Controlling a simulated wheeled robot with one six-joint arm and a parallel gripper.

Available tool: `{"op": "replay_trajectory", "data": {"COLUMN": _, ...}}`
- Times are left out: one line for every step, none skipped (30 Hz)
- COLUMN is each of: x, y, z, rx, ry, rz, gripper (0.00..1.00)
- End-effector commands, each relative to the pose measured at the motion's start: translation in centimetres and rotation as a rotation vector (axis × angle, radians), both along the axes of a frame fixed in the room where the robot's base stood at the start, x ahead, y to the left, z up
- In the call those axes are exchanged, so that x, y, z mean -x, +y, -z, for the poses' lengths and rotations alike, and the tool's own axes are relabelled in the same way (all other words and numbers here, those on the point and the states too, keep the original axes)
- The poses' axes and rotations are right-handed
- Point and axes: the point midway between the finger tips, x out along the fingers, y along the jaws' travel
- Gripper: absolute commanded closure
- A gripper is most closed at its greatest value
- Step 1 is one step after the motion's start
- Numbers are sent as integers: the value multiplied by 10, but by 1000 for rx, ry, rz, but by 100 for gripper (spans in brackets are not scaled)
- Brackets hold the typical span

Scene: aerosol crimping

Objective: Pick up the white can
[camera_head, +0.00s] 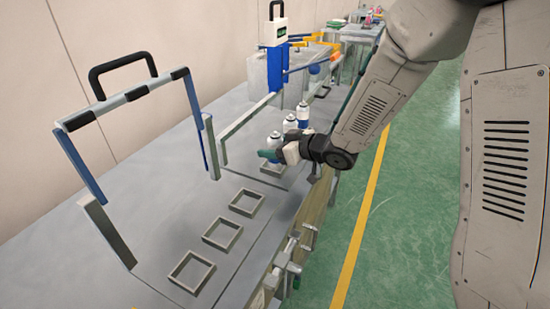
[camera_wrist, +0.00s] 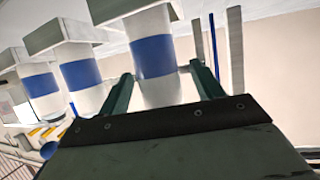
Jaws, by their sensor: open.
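The nearest white can (camera_head: 274,141) has a blue band and stands in a square frame on the bench, at the near end of a row of three. In the wrist view, which looks inverted, this can (camera_wrist: 154,58) sits between the two green fingers. My gripper (camera_wrist: 163,82) is open, with one finger on each side of the can and narrow gaps beside it. In the head view my gripper (camera_head: 269,154) reaches the can from the right and hides its lower part. The other two cans (camera_head: 290,123) (camera_head: 303,114) stand behind it.
Several empty square frames (camera_head: 221,233) sit on the near bench. A rack with a black handle and blue posts (camera_head: 180,100) rises at left. A grey rail (camera_head: 249,115) runs by the cans. A blue post device (camera_head: 276,60) stands behind. Green floor (camera_head: 410,230) is open at right.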

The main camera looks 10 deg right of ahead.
Motion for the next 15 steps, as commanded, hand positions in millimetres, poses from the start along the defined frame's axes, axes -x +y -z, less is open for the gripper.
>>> {"op": "replay_trajectory", "data": {"x": -5, "y": 5, "z": 4, "rx": 0, "ry": 2, "rz": -1, "gripper": 34}}
{"op": "replay_trajectory", "data": {"x": -7, "y": 7, "z": 5, "rx": 0, "ry": 1, "rz": 0, "gripper": 34}}
{"op": "replay_trajectory", "data": {"x": -10, "y": 10, "z": 6, "rx": 0, "ry": 1, "rz": 0, "gripper": 34}}
{"op": "replay_trajectory", "data": {"x": -11, "y": 11, "z": 7, "rx": 0, "ry": 2, "rz": -1, "gripper": 34}}
{"op": "replay_trajectory", "data": {"x": -12, "y": 12, "z": 8, "rx": 1, "ry": 2, "rz": 0, "gripper": 34}}
{"op": "replay_trajectory", "data": {"x": -13, "y": 13, "z": 8, "rx": 0, "ry": 1, "rz": 0, "gripper": 34}}
{"op": "replay_trajectory", "data": {"x": -13, "y": 13, "z": 8, "rx": 0, "ry": 1, "rz": 1, "gripper": 34}}
{"op": "replay_trajectory", "data": {"x": -13, "y": 13, "z": 8, "rx": 0, "ry": 1, "rz": 1, "gripper": 34}}
{"op": "replay_trajectory", "data": {"x": -13, "y": 13, "z": 8, "rx": 0, "ry": 1, "rz": 1, "gripper": 34}}
{"op": "replay_trajectory", "data": {"x": -13, "y": 13, "z": 8, "rx": 0, "ry": 1, "rz": 1, "gripper": 34}}
{"op": "replay_trajectory", "data": {"x": -13, "y": 13, "z": 8, "rx": 0, "ry": 1, "rz": 1, "gripper": 34}}
{"op": "replay_trajectory", "data": {"x": -13, "y": 13, "z": 8, "rx": 0, "ry": 1, "rz": 1, "gripper": 34}}
{"op": "replay_trajectory", "data": {"x": -13, "y": 13, "z": 8, "rx": 0, "ry": 1, "rz": 1, "gripper": 43}}
{"op": "replay_trajectory", "data": {"x": -13, "y": 13, "z": 8, "rx": 1, "ry": 1, "rz": 2, "gripper": 51}}
{"op": "replay_trajectory", "data": {"x": -13, "y": 13, "z": 8, "rx": 1, "ry": 1, "rz": 2, "gripper": 62}}
